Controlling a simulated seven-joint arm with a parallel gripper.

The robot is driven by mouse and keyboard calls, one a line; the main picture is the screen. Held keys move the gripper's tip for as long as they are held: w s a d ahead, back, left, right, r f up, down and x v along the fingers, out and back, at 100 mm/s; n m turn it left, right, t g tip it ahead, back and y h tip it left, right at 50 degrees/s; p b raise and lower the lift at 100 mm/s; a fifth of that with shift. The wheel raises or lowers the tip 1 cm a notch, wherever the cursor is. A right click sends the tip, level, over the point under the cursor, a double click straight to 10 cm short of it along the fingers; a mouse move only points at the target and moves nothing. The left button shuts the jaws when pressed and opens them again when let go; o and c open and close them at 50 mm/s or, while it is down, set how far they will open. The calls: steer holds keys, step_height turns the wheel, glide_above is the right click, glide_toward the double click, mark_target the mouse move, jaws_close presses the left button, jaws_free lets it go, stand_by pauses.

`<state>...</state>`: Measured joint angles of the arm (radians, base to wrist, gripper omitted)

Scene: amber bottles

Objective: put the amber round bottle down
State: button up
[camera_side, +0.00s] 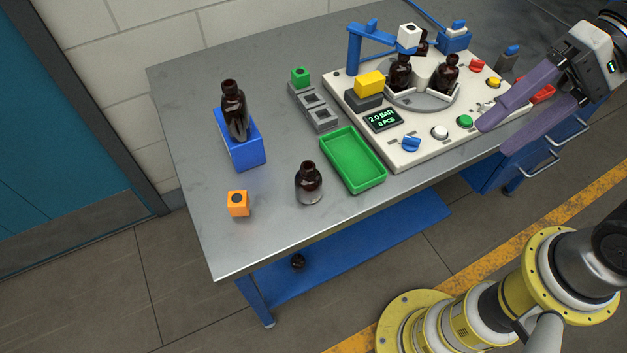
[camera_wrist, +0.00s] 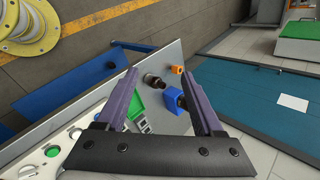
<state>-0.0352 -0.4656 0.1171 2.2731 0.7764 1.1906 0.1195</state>
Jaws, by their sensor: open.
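My gripper (camera_side: 493,139) is open and empty, with its two purple fingers apart in the air at the right, over the front of the machine panel. A dark amber round bottle (camera_side: 308,184) stands upright on the grey table (camera_side: 260,245), left of the green tray (camera_side: 352,160). It also shows between the fingers in the wrist view (camera_wrist: 152,80), well beyond them. Another dark bottle (camera_side: 233,108) stands on a blue block (camera_side: 244,154) at the left. More dark bottles, one of them (camera_side: 447,75), stand on the machine's round plate, partly hidden by its fittings.
An orange cube (camera_side: 238,203) sits near the table's left end. Grey holders (camera_side: 316,112) with a green cube (camera_side: 300,76) lie behind the tray. The white machine panel (camera_side: 408,157) carries buttons and a blue arm. A dark object (camera_side: 298,261) lies on the blue lower shelf (camera_side: 350,255).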

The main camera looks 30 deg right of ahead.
steer(key=w+a+r+m+g+y, duration=0.2)
steer(key=w+a+m+y, duration=0.25)
steer(key=w+a, duration=0.35)
steer(key=m+t+y, duration=0.2)
steer(key=m+y, duration=0.3)
steer(key=m, duration=0.5)
glide_above(301, 174)
steer(key=d, duration=0.1)
steer(key=f, duration=2)
steer(key=shift+s+d+f, duration=0.1)
steer(key=shift+s, duration=0.1)
steer(key=shift+f, duration=1.5)
steer(key=f, duration=0.4)
steer(key=shift+a, duration=0.25)
steer(key=shift+a+r, duration=0.2)
steer(key=shift+a, duration=0.55)
steer(key=shift+w+a, duration=0.1)
steer(key=shift+a, duration=0.45)
